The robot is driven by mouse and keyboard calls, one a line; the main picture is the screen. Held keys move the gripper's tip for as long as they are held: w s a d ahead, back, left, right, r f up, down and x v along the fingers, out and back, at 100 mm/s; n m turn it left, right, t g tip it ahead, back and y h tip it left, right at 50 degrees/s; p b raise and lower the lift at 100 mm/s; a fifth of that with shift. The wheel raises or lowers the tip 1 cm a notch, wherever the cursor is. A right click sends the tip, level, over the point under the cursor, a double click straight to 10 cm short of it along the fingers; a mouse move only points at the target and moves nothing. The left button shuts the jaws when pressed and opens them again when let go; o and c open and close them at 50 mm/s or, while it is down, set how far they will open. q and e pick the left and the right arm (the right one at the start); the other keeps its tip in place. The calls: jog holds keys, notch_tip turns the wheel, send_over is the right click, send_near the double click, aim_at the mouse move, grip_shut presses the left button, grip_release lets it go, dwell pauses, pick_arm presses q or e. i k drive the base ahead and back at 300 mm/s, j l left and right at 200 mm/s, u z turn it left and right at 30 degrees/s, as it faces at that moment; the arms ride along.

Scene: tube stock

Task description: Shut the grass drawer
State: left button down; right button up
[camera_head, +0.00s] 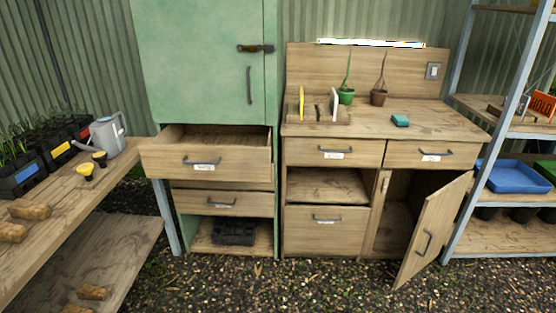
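A wooden drawer (168,163) under the green cabinet is pulled out, and its inside looks empty. It has a dark handle and a small white label too small to read. Below it, a second drawer (245,206) with a similar handle and label looks shut. The workbench has two upper drawers, left (309,150) and right (404,151), and a lower left drawer (300,226); all look shut. I cannot read which label says grass. Neither of my grippers is in view.
A hinged door (435,222) of the workbench (440,122) stands open at the right. The green cabinet (195,65) is closed above. A slatted bench (75,195) with a watering can (107,137) stands left. Gravel floor (300,285) in front is clear.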

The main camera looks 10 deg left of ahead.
aim_at(220, 152)
jog(key=i+l+u, duration=0.15)
jog(key=i, duration=0.35)
jog(key=i+l+u, duration=0.1)
jog(key=i+l, duration=0.2)
jog(key=i, duration=0.2)
jog(key=i+l+u, duration=0.15)
jog(key=i+l, duration=0.15)
jog(key=i, duration=0.15)
